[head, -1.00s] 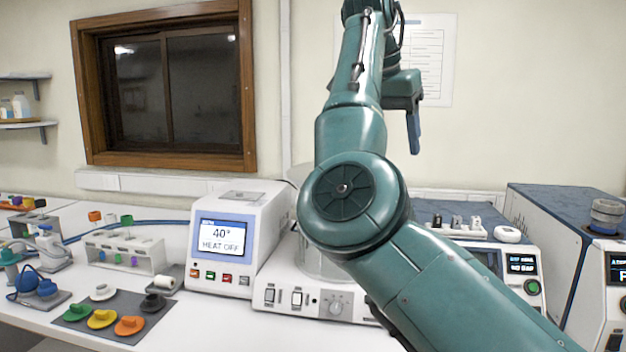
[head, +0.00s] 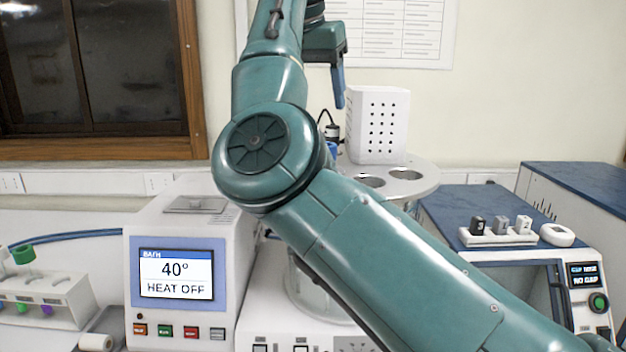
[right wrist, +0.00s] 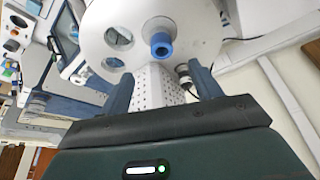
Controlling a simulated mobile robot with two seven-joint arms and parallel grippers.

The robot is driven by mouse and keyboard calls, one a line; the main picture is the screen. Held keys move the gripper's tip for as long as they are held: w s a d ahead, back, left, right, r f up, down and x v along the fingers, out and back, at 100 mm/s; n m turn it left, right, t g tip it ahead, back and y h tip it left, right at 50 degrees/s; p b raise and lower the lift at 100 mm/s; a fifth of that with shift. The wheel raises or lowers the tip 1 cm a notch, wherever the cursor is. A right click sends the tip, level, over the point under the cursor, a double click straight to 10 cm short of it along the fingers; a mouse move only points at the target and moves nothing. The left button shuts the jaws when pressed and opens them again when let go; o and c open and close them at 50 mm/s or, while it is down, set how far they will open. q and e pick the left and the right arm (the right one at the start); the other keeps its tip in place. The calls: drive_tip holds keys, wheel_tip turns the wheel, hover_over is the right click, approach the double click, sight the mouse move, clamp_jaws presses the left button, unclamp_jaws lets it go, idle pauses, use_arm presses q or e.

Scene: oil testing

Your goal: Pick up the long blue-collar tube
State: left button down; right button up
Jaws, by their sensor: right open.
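The blue-collar tube (right wrist: 160,46) sits in the round white bath lid (right wrist: 190,42), seen in the right wrist view. Its blue collar shows above the lid; its length is hidden. In the head view only a bit of blue (head: 332,150) shows beside my right arm, next to the lid (head: 425,178). My right gripper (head: 339,98) hangs above and behind the bath, fingers down. In the right wrist view my right gripper (right wrist: 161,85) is open and empty, its fingers apart, with the tube beyond the gap between them. My left gripper is out of view.
A white perforated box (head: 377,125) stands on the lid by open holes. A heater unit (head: 180,268) reads 40° HEAT OFF at left. A tube rack (head: 68,300) stands further left. A blue-topped instrument (head: 465,210) stands at right. My right arm hides much of the bath.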

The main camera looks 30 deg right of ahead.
drive_tip(key=x, duration=0.6)
drive_tip(key=shift+s+d, duration=0.15)
drive_tip(key=shift+s, duration=0.05)
drive_tip(key=shift+w+x, duration=0.2)
drive_tip(key=shift+x, duration=1.3)
drive_tip(key=shift+w+x, duration=0.15)
drive_tip(key=shift+x, duration=1.4)
drive_tip(key=shift+r, duration=0.1)
drive_tip(key=c, duration=1.3)
drive_tip(key=shift+c, duration=0.2)
